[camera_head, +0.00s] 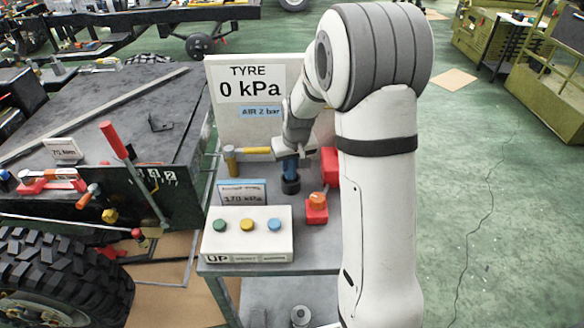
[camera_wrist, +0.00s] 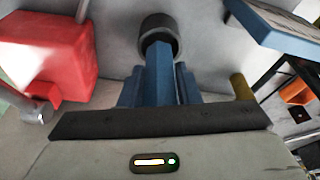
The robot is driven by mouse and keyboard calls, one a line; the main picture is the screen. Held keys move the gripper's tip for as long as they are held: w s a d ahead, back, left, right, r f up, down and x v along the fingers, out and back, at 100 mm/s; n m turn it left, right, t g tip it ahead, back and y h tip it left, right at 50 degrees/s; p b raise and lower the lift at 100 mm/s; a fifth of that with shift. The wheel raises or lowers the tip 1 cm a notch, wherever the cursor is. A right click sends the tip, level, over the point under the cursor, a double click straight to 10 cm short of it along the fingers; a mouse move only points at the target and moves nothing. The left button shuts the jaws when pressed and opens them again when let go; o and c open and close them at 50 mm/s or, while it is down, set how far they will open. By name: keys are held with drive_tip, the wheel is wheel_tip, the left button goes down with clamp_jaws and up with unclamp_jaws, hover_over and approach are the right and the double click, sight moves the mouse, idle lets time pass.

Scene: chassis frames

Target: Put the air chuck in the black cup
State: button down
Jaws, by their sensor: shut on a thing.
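My gripper (camera_head: 290,160) is shut on the blue air chuck (camera_wrist: 160,75), which stands out between the fingers in the wrist view. The black cup (camera_head: 291,187) is on the grey bench, directly below the gripper in the head view. In the wrist view the cup (camera_wrist: 157,24) is a dark round ring at the far end of the blue chuck. The chuck's tip overlaps the cup's opening there. I cannot tell whether the tip is inside the cup or just above it. My gripper hides part of the chuck in the head view.
A red box (camera_head: 329,166) and a red block with an orange knob (camera_head: 317,208) stand close on the right. A yellow-handled tool (camera_head: 252,150) lies left, beside a brass cylinder (camera_head: 230,160). A white button box (camera_head: 248,234) and small sign (camera_head: 242,192) are in front.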

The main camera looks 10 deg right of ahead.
sight(292, 170)
drive_tip(key=shift+s+x, duration=0.25)
drive_tip(key=shift+x, duration=0.8)
drive_tip(key=shift+f, duration=0.1)
drive_tip(key=shift+f+b, duration=0.55)
drive_tip(key=shift+b, duration=0.05)
drive_tip(key=c, duration=1.1)
unclamp_jaws()
drive_tip(key=shift+o, duration=0.2)
drive_tip(key=shift+r, duration=0.1)
